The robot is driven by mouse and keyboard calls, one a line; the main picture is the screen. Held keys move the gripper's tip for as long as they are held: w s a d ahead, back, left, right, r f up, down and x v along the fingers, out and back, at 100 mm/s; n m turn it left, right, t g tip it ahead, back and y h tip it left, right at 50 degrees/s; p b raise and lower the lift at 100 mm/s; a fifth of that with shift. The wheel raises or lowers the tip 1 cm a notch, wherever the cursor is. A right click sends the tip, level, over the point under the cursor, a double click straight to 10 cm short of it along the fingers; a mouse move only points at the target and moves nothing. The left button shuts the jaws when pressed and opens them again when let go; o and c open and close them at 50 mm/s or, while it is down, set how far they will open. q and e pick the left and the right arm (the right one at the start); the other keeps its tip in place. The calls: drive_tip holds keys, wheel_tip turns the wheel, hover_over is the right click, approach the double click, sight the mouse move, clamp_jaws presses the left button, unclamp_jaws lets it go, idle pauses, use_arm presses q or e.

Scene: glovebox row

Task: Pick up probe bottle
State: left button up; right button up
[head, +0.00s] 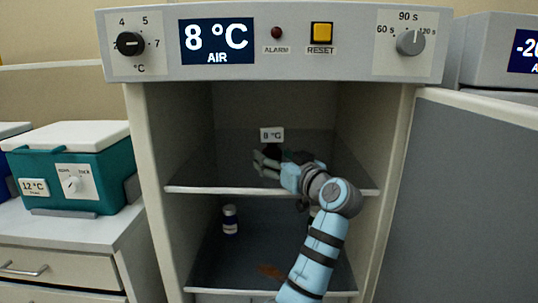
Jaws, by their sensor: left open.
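My left gripper (262,163) is open, at the upper shelf of the open cabinet, with its fingers pointing left and inward. A small dark object (272,151) shows right behind the fingers, below the 8 °C tag; it is mostly hidden, and I cannot tell whether it is the probe bottle or whether the fingers touch it. A white bottle with a dark blue label and cap (230,220) stands upright on the lower shelf at the left. Another pale item on that shelf is mostly hidden behind my arm. My right gripper is out of view.
The upper shelf (215,189) has a pale front edge. A reddish-brown patch (272,271) lies on the lower shelf. The cabinet's door (470,190) stands open at the right. A teal cool box (75,180) sits on a drawer unit (80,235) at the left.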

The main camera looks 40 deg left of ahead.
use_arm(q)
drive_tip(key=shift+s+d+r, duration=0.15)
drive_tip(key=c, duration=1.3)
drive_tip(key=shift+r, duration=0.1)
